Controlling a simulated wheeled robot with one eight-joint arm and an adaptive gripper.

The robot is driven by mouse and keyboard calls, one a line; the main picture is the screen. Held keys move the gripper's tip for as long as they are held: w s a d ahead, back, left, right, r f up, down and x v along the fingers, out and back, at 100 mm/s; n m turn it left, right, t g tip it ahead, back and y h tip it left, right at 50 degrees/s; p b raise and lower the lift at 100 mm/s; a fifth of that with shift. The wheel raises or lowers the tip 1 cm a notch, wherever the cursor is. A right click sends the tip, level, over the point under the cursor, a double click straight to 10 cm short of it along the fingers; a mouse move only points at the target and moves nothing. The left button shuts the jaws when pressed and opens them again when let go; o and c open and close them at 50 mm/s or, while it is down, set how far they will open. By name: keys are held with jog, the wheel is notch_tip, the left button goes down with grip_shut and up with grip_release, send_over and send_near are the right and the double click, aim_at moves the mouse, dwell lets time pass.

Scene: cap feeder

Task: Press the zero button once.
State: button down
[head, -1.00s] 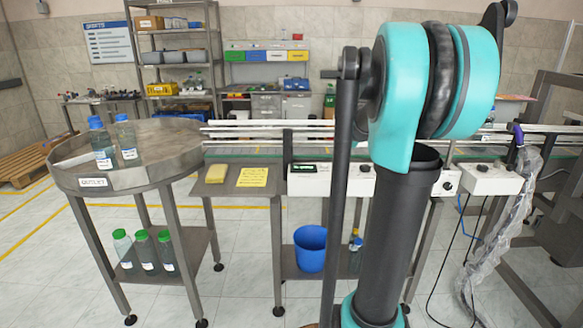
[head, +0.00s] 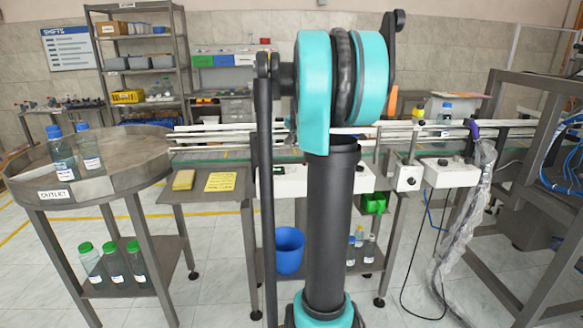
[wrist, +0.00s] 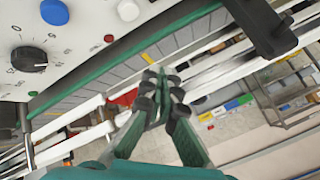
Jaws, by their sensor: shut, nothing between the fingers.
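In the wrist view, my gripper (wrist: 163,84) is shut and empty, over the green-edged conveyor, beside a white control panel (wrist: 75,50). The panel carries a blue button (wrist: 54,12), a white button (wrist: 128,10), a small red part (wrist: 108,38) and a black dial knob (wrist: 28,58). No label in view tells which one is the zero button. The fingertips are apart from these controls. In the head view, a white control box with a dark display (head: 279,170) is partly hidden behind my arm. My gripper is not clearly visible there.
A round outlet table (head: 110,175) with two bottles stands at the left. A yellow sponge (head: 183,180) and a yellow note (head: 220,182) lie on a side shelf. Conveyor rails (head: 210,137) run behind the boxes. A metal frame (head: 520,150) stands at the right.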

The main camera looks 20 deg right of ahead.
aim_at(293, 167)
jog(key=shift+f, duration=3.65)
jog(key=shift+f, duration=0.4)
jog(key=shift+f, duration=0.45)
jog(key=shift+r, duration=0.85)
jog(key=shift+r, duration=2.55)
